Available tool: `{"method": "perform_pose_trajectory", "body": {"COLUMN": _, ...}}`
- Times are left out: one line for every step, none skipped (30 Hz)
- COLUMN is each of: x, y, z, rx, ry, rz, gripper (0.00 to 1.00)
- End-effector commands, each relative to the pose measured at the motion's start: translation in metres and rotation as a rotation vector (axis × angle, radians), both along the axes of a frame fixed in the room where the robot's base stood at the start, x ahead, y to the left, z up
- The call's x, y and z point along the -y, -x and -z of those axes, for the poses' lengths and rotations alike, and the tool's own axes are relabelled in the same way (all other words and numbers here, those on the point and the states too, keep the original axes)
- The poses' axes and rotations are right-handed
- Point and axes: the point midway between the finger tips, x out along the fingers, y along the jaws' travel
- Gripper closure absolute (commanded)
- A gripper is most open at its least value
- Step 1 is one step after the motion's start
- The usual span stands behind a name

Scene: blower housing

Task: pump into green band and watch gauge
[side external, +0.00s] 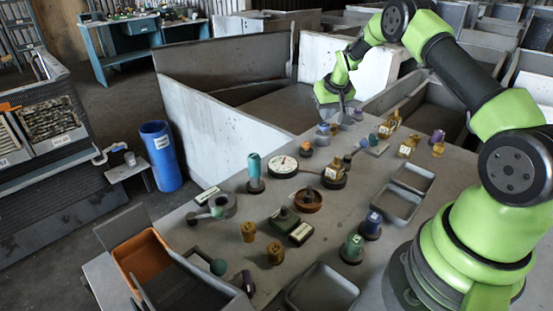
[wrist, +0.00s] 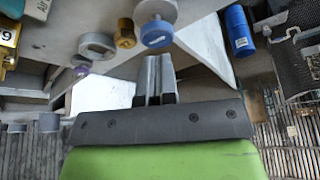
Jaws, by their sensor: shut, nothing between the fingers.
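A round white-faced gauge (side external: 283,166) lies on the grey table in the side view. Its needle and any green band are too small to read. Which part is the pump is not clear; a teal upright handle on a dark base (side external: 254,170) stands left of the gauge. My gripper (side external: 335,121) is at the far edge of the table, beyond the gauge, pointing down near small blue-topped parts. In the wrist view my gripper (wrist: 155,62) is shut and empty, its fingertips just below a blue-capped round part (wrist: 156,34) in the picture.
Brass pieces (side external: 248,231), a copper-coloured round part (side external: 308,200) and a dark green block (side external: 301,233) crowd the table. Grey trays (side external: 397,204) lie on the right. An orange bin (side external: 143,262) is at the front left. A blue cylinder (side external: 160,157) stands on the floor.

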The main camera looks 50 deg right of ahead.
Motion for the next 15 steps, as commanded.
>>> {"method": "perform_pose_trajectory", "body": {"x": 0.000, "y": 0.000, "z": 0.001, "rx": 0.000, "ry": 0.000, "rz": 0.000, "gripper": 1.00}}
{"method": "perform_pose_trajectory", "body": {"x": 0.000, "y": 0.000, "z": 0.002, "rx": 0.000, "ry": 0.000, "rz": 0.000, "gripper": 1.00}}
{"method": "perform_pose_trajectory", "body": {"x": 0.000, "y": 0.000, "z": 0.003, "rx": 0.000, "ry": 0.000, "rz": 0.000, "gripper": 1.00}}
{"method": "perform_pose_trajectory", "body": {"x": 0.000, "y": 0.000, "z": 0.004, "rx": -0.001, "ry": 0.000, "rz": 0.000, "gripper": 1.00}}
{"method": "perform_pose_trajectory", "body": {"x": 0.000, "y": 0.000, "z": 0.005, "rx": -0.001, "ry": 0.000, "rz": 0.000, "gripper": 1.00}}
{"method": "perform_pose_trajectory", "body": {"x": 0.000, "y": 0.000, "z": 0.007, "rx": -0.001, "ry": 0.000, "rz": 0.000, "gripper": 1.00}}
{"method": "perform_pose_trajectory", "body": {"x": 0.000, "y": 0.000, "z": 0.008, "rx": -0.002, "ry": -0.001, "rz": 0.000, "gripper": 1.00}}
{"method": "perform_pose_trajectory", "body": {"x": 0.000, "y": 0.000, "z": 0.009, "rx": -0.002, "ry": -0.001, "rz": 0.000, "gripper": 1.00}}
{"method": "perform_pose_trajectory", "body": {"x": 0.000, "y": 0.000, "z": 0.011, "rx": -0.002, "ry": -0.001, "rz": 0.000, "gripper": 1.00}}
{"method": "perform_pose_trajectory", "body": {"x": 0.000, "y": 0.000, "z": 0.012, "rx": -0.001, "ry": 0.000, "rz": 0.000, "gripper": 1.00}}
{"method": "perform_pose_trajectory", "body": {"x": 0.000, "y": 0.000, "z": 0.013, "rx": -0.001, "ry": 0.000, "rz": 0.000, "gripper": 1.00}}
{"method": "perform_pose_trajectory", "body": {"x": 0.000, "y": 0.000, "z": 0.015, "rx": 0.000, "ry": 0.000, "rz": -0.001, "gripper": 1.00}}
{"method": "perform_pose_trajectory", "body": {"x": 0.000, "y": 0.000, "z": 0.016, "rx": 0.000, "ry": 0.000, "rz": -0.001, "gripper": 1.00}}
{"method": "perform_pose_trajectory", "body": {"x": 0.000, "y": 0.000, "z": 0.017, "rx": 0.000, "ry": 0.000, "rz": -0.001, "gripper": 1.00}}
{"method": "perform_pose_trajectory", "body": {"x": 0.000, "y": 0.000, "z": 0.019, "rx": -0.001, "ry": 0.000, "rz": 0.000, "gripper": 1.00}}
